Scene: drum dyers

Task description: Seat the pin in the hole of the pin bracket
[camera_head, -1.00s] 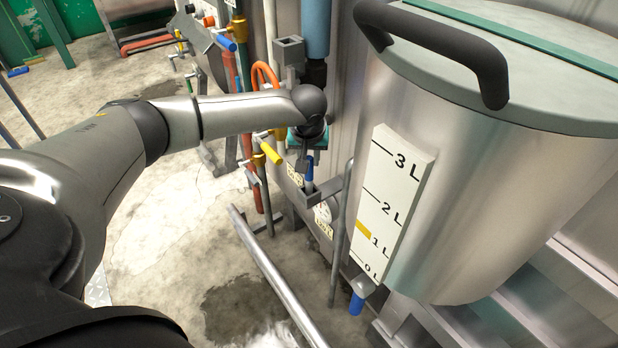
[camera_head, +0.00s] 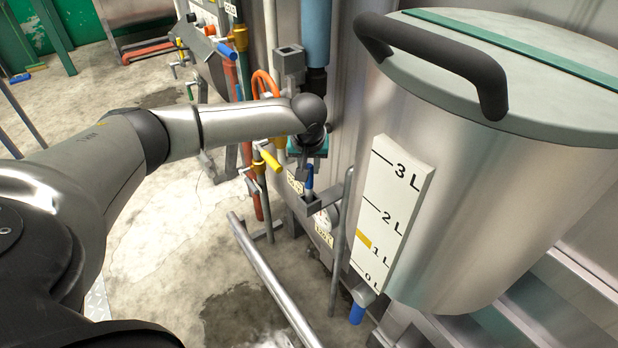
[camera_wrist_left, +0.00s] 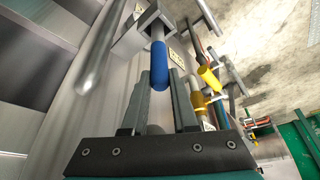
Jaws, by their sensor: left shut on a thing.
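The pin has a blue grip (camera_head: 309,177) and a thin grey shank; in the left wrist view its blue grip (camera_wrist_left: 160,66) shows just past my fingertips. My left gripper (camera_head: 304,167) is shut on the pin and points down. In the wrist view its two dark fingers (camera_wrist_left: 161,80) flank the lower end of the grip. The grey pin bracket (camera_head: 328,199) sticks out from the machine just below the pin. It also shows in the wrist view (camera_wrist_left: 132,42), where the shank meets or overlaps it. I cannot tell whether the shank is in the hole. My right gripper is not in view.
A steel tank (camera_head: 460,190) with a black handle (camera_head: 440,50) stands close on the right. A bent grey bar (camera_head: 341,240) rises beside the bracket. Pipes and a yellow-handled valve (camera_head: 270,160) are left of my gripper. A steel rail (camera_head: 270,280) crosses below; floor lies left of it.

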